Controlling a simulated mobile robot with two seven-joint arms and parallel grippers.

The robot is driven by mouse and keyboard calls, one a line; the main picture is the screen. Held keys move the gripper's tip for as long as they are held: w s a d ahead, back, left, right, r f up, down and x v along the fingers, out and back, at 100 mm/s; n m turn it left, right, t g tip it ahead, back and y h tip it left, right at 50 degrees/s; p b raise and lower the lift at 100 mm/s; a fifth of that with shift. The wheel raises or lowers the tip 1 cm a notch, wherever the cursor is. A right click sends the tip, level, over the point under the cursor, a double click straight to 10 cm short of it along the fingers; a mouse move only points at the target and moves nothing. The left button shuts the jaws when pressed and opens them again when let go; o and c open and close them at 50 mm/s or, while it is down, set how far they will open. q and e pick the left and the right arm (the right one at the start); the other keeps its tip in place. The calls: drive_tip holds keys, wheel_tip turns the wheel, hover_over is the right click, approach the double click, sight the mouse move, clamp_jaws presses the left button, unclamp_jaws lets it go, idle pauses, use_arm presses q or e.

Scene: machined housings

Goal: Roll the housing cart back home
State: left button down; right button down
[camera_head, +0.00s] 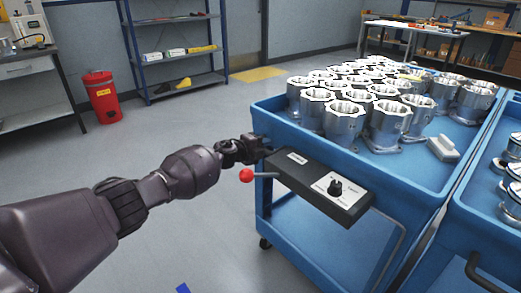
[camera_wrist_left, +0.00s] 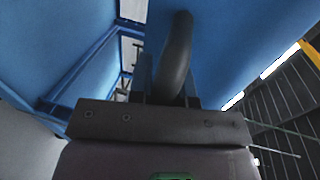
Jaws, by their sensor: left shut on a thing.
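The blue housing cart (camera_head: 281,128) stands at the right of centre in the head view, its top tray full of silver machined housings (camera_head: 345,118). My left gripper (camera_head: 262,147) is at the cart's near left corner, beside a dark control box (camera_head: 322,187) with a knob and a red-ball lever. In the left wrist view, a dark curved handle (camera_wrist_left: 176,55) stands between the fingers against the cart's blue wall, and the gripper is shut on it. The handle is mostly hidden in the head view. My right gripper is not in view.
A second blue cart (camera_head: 465,235) with metal parts stands close on the right. A red bin (camera_head: 102,97), a shelf rack (camera_head: 180,52) and a workbench (camera_head: 35,75) are at the back left. Grey floor (camera_head: 190,125) is clear between them and the cart.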

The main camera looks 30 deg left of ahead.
use_arm(q)
drive_tip(key=shift+w+d, duration=0.35)
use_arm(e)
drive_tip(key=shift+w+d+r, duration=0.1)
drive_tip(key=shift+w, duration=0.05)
use_arm(q)
drive_tip(key=c, duration=1.1)
unclamp_jaws()
drive_tip(key=shift+r, duration=0.1)
drive_tip(key=shift+o, duration=0.2)
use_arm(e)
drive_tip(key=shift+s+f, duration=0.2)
use_arm(q)
drive_tip(key=shift+a, duration=0.1)
drive_tip(key=p+v, duration=0.4)
drive_tip(key=v, duration=0.6)
drive_tip(key=shift+s+a, duration=0.2)
drive_tip(key=shift+s, duration=0.15)
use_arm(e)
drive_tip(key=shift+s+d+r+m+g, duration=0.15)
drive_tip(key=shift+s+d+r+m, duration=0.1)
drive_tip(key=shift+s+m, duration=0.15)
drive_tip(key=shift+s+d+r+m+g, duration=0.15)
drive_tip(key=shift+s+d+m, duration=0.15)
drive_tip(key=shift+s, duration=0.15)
